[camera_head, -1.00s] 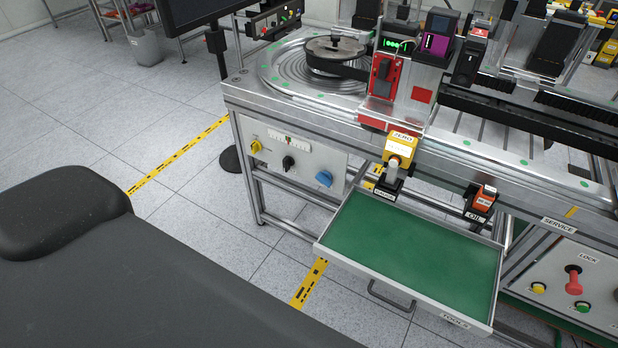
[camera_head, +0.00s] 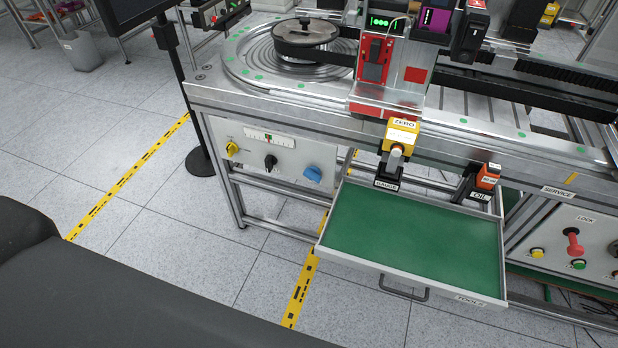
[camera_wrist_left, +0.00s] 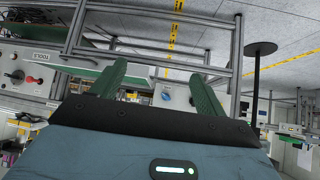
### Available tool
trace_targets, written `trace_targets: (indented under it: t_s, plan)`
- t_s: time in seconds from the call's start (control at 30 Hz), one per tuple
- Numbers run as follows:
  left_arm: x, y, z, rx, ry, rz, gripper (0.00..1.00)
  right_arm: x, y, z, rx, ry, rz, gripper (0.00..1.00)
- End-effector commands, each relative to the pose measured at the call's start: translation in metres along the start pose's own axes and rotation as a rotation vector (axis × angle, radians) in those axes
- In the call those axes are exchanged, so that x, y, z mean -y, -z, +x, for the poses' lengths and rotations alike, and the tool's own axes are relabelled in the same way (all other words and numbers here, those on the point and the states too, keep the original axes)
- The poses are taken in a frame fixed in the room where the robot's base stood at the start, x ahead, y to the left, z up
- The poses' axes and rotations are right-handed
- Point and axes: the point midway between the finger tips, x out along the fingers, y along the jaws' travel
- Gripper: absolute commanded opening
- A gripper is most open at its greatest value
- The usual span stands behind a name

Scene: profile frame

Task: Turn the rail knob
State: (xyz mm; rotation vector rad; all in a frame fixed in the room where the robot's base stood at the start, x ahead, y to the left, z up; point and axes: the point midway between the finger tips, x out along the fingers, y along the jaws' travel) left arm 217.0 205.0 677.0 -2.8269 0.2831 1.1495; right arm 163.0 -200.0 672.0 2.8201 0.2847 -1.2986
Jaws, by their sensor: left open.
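A white panel (camera_head: 268,155) on the bench front carries a yellow knob (camera_head: 232,149), a black knob (camera_head: 271,161) and a blue knob (camera_head: 312,174). Their labels are too small to read, so I cannot tell which is the rail knob. A pale scale (camera_head: 270,138) with a red and a green mark sits above them. In the left wrist view the blue knob (camera_wrist_left: 166,96) shows beyond and between the fingers of my left gripper (camera_wrist_left: 155,72). The gripper is open and empty, with its green fingers apart. My right gripper is out of view.
An open drawer with a green base (camera_head: 415,235) juts out right of the panel. Above it hang a yellow gauge (camera_head: 399,140) and an orange-topped oil holder (camera_head: 482,184). A stand (camera_head: 182,90) rises left of the bench. The floor before the panel is clear.

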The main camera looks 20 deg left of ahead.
Motion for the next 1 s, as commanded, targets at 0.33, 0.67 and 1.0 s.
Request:
trace_targets:
  t_s: [0.33, 0.67, 1.0]
  plan:
    - [0.034, 0.029, 0.168, -0.169, 0.084, 0.152, 0.8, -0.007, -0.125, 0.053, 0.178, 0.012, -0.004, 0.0]
    - [0.072, 0.153, 0.281, -0.453, 0.214, 0.305, 0.8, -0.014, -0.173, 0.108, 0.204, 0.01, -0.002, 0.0]
    - [0.097, 0.264, 0.326, -0.673, 0.332, 0.415, 0.8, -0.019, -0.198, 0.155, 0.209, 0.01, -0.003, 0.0]
